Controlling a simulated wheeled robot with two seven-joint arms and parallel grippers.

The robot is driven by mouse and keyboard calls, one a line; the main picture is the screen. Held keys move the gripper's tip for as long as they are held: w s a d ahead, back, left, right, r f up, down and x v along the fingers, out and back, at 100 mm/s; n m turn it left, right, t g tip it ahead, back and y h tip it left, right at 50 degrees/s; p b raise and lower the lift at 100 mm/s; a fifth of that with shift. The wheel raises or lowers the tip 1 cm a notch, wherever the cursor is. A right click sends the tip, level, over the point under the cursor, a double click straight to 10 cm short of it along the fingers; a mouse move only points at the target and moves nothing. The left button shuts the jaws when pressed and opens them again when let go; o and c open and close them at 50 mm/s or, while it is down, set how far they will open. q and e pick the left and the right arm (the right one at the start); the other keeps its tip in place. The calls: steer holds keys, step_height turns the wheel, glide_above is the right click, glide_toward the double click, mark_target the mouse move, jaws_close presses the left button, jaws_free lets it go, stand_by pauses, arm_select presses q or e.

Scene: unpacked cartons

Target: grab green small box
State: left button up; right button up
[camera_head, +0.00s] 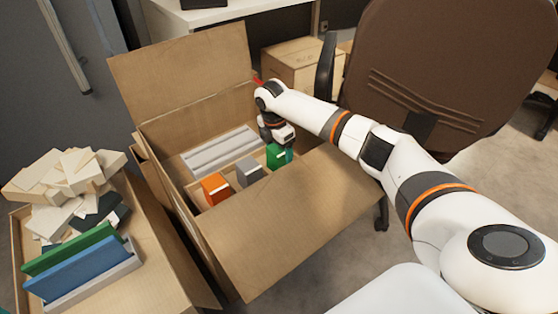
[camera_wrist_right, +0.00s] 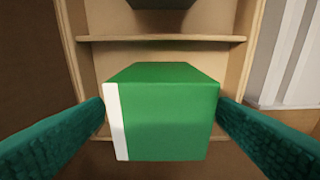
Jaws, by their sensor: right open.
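The green small box (camera_head: 274,157) stands inside the large open carton, at the right end of a row of small boxes. In the right wrist view the green box (camera_wrist_right: 163,115), with a white stripe on its left side, sits between the two teal fingers. My right gripper (camera_wrist_right: 160,125) is open around it, with a finger on each side; whether they touch the box is hard to tell. In the head view my right gripper (camera_head: 280,150) reaches down over the box and partly hides it. My left gripper is not in view.
The large carton (camera_head: 262,235) has raised and folded-out flaps. An orange box (camera_head: 215,190), a grey box (camera_head: 248,171) and long grey pieces (camera_head: 220,152) are inside it. Another carton (camera_head: 170,285) at left holds blocks and folders. A brown chair (camera_head: 450,70) stands behind my right arm.

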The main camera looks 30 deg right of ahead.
step_height(320, 180, down, 4)
steer(key=shift+w+d+f+b, duration=0.1)
steer(key=shift+d+b, duration=0.05)
steer(key=shift+b, duration=0.95)
steer(key=shift+c, duration=0.3)
steer(key=c, duration=1.1)
